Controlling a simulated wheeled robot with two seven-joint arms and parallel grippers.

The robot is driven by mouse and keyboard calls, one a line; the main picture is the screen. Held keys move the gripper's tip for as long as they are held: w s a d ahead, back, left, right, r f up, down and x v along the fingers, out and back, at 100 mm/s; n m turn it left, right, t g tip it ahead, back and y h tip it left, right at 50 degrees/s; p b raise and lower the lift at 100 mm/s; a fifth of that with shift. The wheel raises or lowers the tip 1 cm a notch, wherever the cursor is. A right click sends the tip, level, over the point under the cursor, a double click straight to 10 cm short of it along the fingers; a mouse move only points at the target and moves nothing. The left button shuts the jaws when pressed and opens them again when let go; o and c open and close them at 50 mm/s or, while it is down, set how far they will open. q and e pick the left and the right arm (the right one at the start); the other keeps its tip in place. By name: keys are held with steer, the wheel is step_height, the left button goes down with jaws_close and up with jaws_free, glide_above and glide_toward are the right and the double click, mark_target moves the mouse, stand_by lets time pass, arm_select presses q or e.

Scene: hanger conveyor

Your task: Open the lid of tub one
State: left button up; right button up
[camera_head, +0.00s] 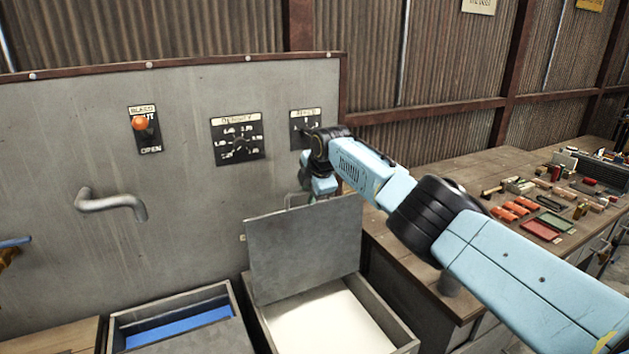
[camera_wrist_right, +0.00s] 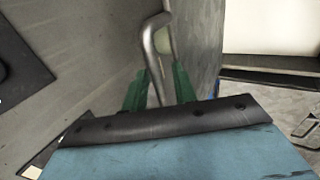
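The right-hand tub (camera_head: 385,316) has its grey lid (camera_head: 305,243) raised steeply, and pale white contents show inside. I cannot read which number this tub bears. My right gripper (camera_wrist_right: 159,85) is behind the raised lid, and its fingers are mostly hidden in the head view. In the right wrist view its two green fingers stand apart on either side of a bent metal handle (camera_wrist_right: 152,50) beside the lid (camera_wrist_right: 207,45). Gaps show between fingers and handle.
A second tub (camera_head: 115,325) with blue contents stands to the left. The grey panel (camera_head: 60,150) behind carries dials, an orange knob (camera_head: 140,123) and a bent pipe (camera_head: 115,201). A wooden workbench (camera_head: 430,180) with several small parts stands right, under my right arm.

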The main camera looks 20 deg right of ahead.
steer(key=b+v, duration=0.1)
steer(key=v, duration=1.2)
steer(key=shift+s+r, duration=0.1)
steer(key=shift+r, duration=0.05)
